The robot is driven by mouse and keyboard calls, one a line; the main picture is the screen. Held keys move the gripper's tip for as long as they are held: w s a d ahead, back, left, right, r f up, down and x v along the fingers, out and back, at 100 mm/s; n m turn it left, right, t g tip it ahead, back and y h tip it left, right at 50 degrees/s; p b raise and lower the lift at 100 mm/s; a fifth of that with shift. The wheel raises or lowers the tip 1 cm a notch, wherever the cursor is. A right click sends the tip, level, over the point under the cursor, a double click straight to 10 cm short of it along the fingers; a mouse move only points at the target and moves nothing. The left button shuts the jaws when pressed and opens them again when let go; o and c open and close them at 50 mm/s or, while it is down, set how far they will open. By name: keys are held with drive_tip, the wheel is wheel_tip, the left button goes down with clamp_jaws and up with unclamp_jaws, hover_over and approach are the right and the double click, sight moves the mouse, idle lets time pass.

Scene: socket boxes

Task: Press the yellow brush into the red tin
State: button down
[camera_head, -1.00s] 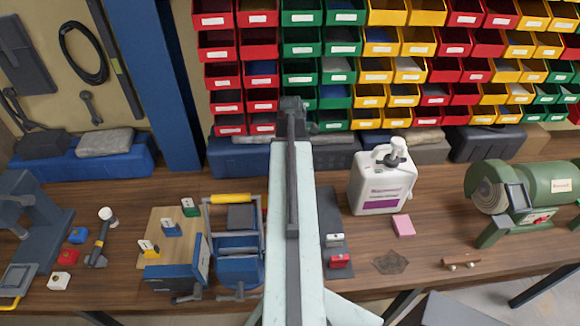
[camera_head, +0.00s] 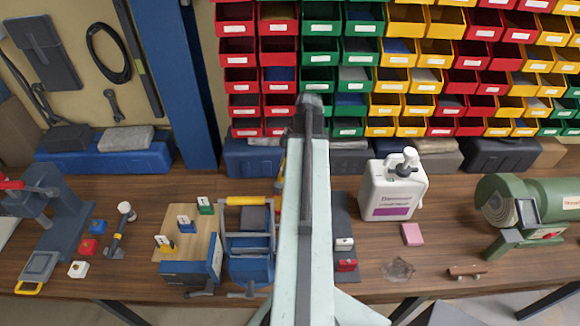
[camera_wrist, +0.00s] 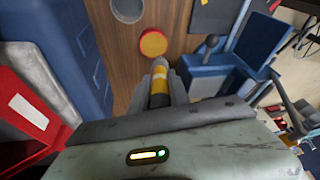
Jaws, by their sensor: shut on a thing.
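In the wrist view my gripper (camera_wrist: 161,88) is shut on the yellow brush (camera_wrist: 158,82), a slim piece with yellow and dark bands. The brush points up the picture. Just beyond its tip is the red tin (camera_wrist: 143,51), a round thing with a red side and an orange-yellow face, on the wooden bench. Brush and tin look apart, though their height difference is hard to judge. In the head view my arm hides the gripper's fingers and most of the space below them.
A blue tool caddy (camera_head: 250,268) with a yellow handle stands left of my arm. A blue case (camera_wrist: 62,38) and a red bin (camera_wrist: 30,108) are close in the wrist view. A white jug (camera_head: 392,188), a pink block (camera_head: 412,234) and a green grinder (camera_head: 535,205) stand on the right.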

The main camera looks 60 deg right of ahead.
drive_tip(key=shift+f+b, duration=2.75)
drive_tip(key=shift+f, duration=0.15)
drive_tip(key=shift+f+b, duration=0.7)
drive_tip(key=shift+r, duration=0.15)
wheel_tip(320, 180, up, 7)
drive_tip(key=p, duration=0.7)
